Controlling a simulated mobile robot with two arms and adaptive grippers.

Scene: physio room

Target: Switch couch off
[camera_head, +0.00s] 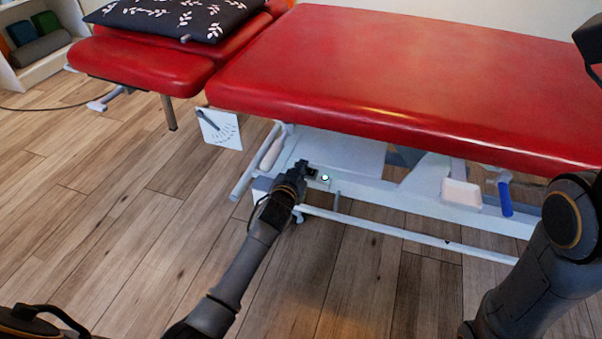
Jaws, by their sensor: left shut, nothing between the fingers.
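The red treatment couch (400,60) stands across the view on a white frame (400,205). A small pale plate with a round white-and-dark part (324,178) sits on the frame under the couch; whether it is the switch I cannot tell for sure. My left gripper (305,168) is shut and empty, just left of this plate. It is close to the plate, but I cannot tell if it touches. My right arm shows at the right edge, and its gripper is not clearly visible.
A white angle-scale card (219,129) hangs at the couch's left part. A white tray (461,193) and a blue handle (505,199) are on the frame at right. A dark patterned pillow (175,15) lies on the headrest. Wooden floor (120,210) is clear at left.

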